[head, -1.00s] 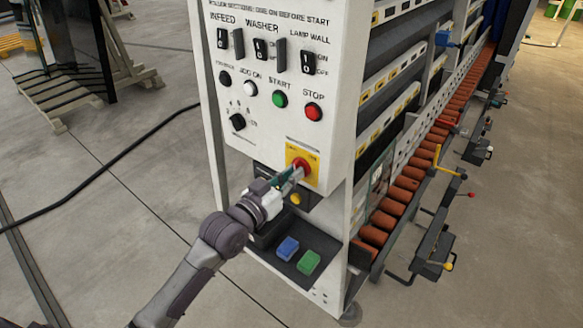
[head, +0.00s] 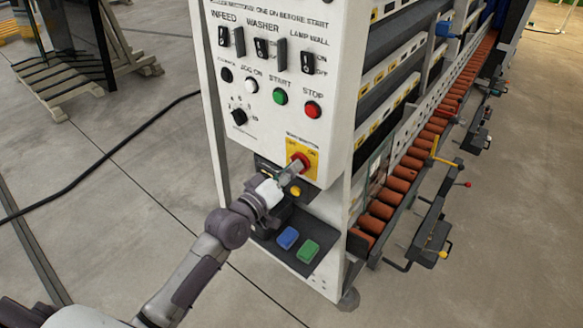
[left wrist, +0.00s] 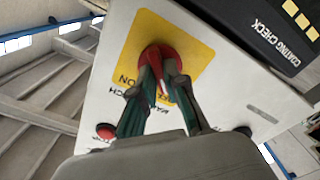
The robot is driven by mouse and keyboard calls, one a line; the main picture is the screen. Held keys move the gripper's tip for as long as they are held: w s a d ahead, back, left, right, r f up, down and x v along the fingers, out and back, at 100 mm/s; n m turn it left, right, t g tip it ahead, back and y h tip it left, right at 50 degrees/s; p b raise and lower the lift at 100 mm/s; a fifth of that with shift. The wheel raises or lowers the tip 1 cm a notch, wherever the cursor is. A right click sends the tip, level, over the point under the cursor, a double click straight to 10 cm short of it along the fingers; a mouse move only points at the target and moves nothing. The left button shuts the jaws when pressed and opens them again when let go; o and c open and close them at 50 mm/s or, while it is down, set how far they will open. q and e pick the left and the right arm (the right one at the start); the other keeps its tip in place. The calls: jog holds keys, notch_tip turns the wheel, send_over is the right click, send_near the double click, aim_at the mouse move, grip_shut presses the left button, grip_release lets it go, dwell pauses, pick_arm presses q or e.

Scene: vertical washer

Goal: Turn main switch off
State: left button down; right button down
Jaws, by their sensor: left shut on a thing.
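The main switch is a red rotary knob (head: 300,163) on a yellow plate (head: 311,172), low on the white control panel (head: 270,140). In the left wrist view the red knob (left wrist: 167,58) sits on its yellow plate (left wrist: 205,52), with lettering partly hidden by the fingers. My left gripper (head: 294,168) reaches it from the lower left. In the left wrist view its two green-grey fingers (left wrist: 160,82) are closed on the knob, one on each side. The knob's exact turn angle is hard to read behind the fingers. My right gripper is not in view.
Above the switch are a red stop button (head: 313,110), a green start button (head: 280,97) and black rocker switches (head: 307,62). A shelf below holds a blue block (head: 288,238) and a green block (head: 308,250). A roller conveyor (head: 405,175) runs along the right.

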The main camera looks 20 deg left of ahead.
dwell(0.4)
pick_arm(q)
jog(key=c, duration=1.2)
grip_release()
jog(key=v, duration=1.2)
